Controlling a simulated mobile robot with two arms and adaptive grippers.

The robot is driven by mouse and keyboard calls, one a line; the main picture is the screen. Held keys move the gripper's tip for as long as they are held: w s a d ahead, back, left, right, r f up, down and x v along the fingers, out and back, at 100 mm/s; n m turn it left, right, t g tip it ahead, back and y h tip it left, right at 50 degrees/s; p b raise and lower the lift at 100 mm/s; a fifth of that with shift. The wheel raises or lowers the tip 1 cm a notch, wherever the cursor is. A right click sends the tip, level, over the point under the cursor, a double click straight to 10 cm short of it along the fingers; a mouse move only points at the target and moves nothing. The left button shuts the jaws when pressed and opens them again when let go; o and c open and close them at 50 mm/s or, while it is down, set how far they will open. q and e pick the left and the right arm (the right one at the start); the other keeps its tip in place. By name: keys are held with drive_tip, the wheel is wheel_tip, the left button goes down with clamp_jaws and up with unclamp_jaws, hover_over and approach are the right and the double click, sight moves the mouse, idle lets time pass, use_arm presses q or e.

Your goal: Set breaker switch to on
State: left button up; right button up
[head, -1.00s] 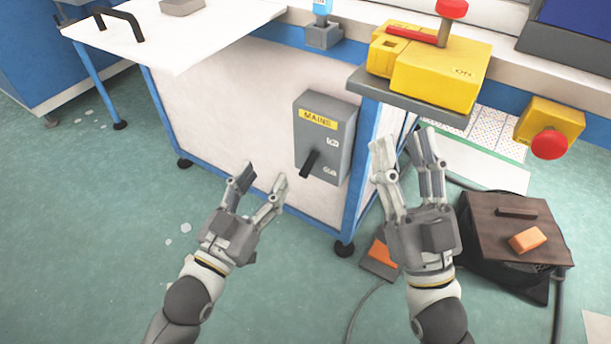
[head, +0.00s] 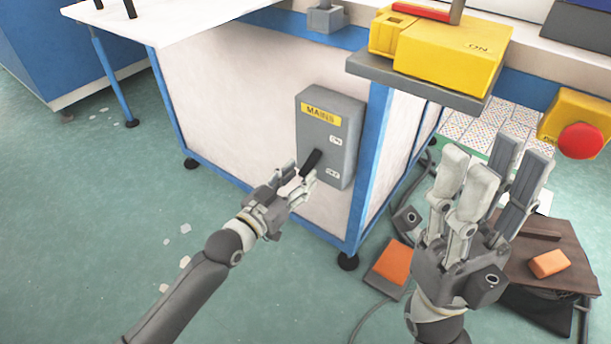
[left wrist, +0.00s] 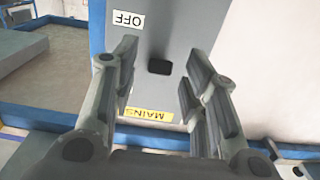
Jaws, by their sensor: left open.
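The grey breaker box (head: 332,115) with a yellow MAINS label is mounted on the bench's white side panel. Its black switch handle (head: 311,160) slants down toward the lower label, below the ON label. My left gripper (head: 299,177) is open at the handle, its fingertips partly covering the handle's lower end. In the left wrist view, the handle (left wrist: 160,67) shows end-on between the two spread fingers (left wrist: 155,80), with space on both sides. The OFF label (left wrist: 128,19) is readable there. My right gripper (head: 490,165) is open and empty, right of the bench corner.
A yellow ON unit (head: 445,60) rests on a grey shelf (head: 420,88) right of the box. A red button on a yellow box (head: 580,141) is at the right. An orange pedal (head: 392,261) and a brown-topped bin (head: 560,240) stand on the floor.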

sight(310, 164)
use_arm(q)
drive_tip(key=shift+b+x, duration=0.35)
drive_tip(key=shift+x, duration=1.15)
drive_tip(key=shift+c, duration=0.2)
clamp_jaws()
